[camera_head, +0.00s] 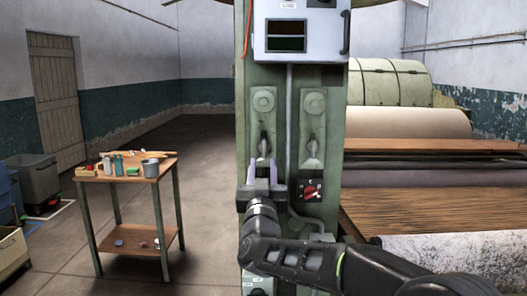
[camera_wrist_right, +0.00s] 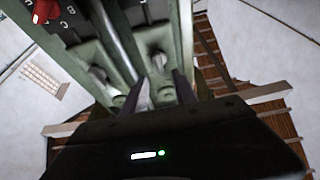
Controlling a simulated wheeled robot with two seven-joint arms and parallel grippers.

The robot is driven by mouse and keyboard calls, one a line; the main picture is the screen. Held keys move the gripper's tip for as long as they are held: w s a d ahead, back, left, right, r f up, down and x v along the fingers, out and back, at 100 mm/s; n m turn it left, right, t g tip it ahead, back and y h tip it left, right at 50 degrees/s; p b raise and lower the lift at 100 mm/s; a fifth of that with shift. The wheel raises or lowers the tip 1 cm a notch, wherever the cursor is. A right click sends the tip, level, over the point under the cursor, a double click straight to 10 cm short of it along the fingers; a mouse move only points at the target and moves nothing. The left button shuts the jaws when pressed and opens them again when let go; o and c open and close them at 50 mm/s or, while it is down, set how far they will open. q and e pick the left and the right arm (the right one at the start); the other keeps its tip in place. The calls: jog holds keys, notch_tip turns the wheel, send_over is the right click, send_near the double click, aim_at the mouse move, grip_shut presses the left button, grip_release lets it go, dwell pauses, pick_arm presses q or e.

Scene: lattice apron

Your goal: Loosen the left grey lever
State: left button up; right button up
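The left grey lever (camera_head: 264,144) sits on a green plate on the machine's column, its narrow handle roughly upright. The right grey lever (camera_head: 313,147) is on a matching plate beside it. My right gripper (camera_head: 263,170) is just below the left lever, fingers pointing up at the column and spread apart with nothing held. In the right wrist view, my right gripper (camera_wrist_right: 166,92) shows its two fingers apart, with the left grey lever (camera_wrist_right: 158,60) beyond the gap. I cannot tell whether they touch it. My left gripper is not in view.
A red rotary switch (camera_head: 311,191) is right of my gripper, close to the forearm. A white box (camera_head: 299,35) is above the levers. Rollers and wooden slats (camera_head: 440,208) fill the right side. A small table (camera_head: 117,176) with cans stands on the left, with open floor around it.

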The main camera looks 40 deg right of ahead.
aim_at(264, 149)
jog(key=p+x, duration=0.2)
jog(key=x, duration=0.3)
jog(key=shift+d+r, duration=0.1)
jog(key=shift+r, duration=0.05)
jog(key=shift+w+d+r, duration=0.1)
jog(key=shift+w+d, duration=0.2)
jog(key=shift+w, duration=0.2)
grip_shut()
